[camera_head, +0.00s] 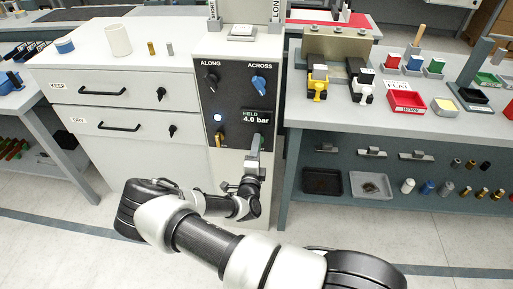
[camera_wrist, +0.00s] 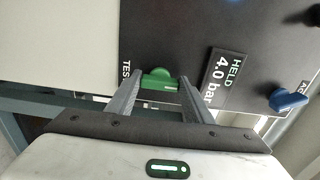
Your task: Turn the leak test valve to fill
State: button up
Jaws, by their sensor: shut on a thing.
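A green valve handle (camera_wrist: 160,80) sits on the dark panel in the wrist view, beside a label of which "TEST" can be read. My gripper (camera_wrist: 161,77) has one finger on each side of the handle and is shut on it. In the head view my gripper (camera_head: 257,144) is at the lower right of the panel, below the display (camera_head: 257,116), and mostly hides the handle. The display reads "HELD 4.0 bar". The handle's pointing direction is hard to tell.
A drawer cabinet (camera_head: 124,61) stands left; a bench (camera_head: 400,120) with trays stands right.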

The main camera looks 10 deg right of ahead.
jog(key=shift+f, duration=0.1)
jog(key=o, duration=1)
jog(key=shift+o, duration=0.2)
jog(key=shift+s, duration=0.15)
jog(key=v, duration=1.7)
jog(key=shift+p, duration=0.4)
